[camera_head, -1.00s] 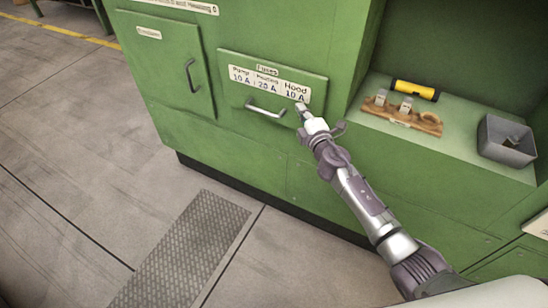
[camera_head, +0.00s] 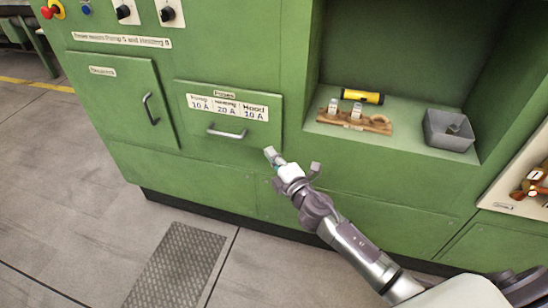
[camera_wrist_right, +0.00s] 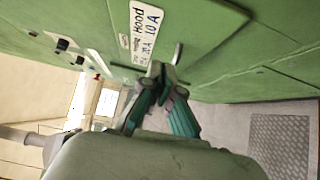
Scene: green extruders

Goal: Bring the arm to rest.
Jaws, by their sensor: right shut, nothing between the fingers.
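My right gripper (camera_head: 272,158) is in front of the green cabinet, just below and right of the fuse drawer (camera_head: 262,128). Its fingers are shut with nothing between them. It also shows in the right wrist view (camera_wrist_right: 165,72), close to the cabinet front. The drawer is shut and has a metal handle (camera_head: 227,133) and labels for Pump, Heating and Hood. The gripper is apart from the handle in the head view. My left gripper is not in view.
A recessed shelf holds a wooden fuse holder (camera_head: 352,121), a yellow and black cylinder (camera_head: 362,96) and a grey bin (camera_head: 450,131). A closed door with a handle (camera_head: 151,108) is on the left. A floor grate (camera_head: 176,265) lies in front; the floor there is clear.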

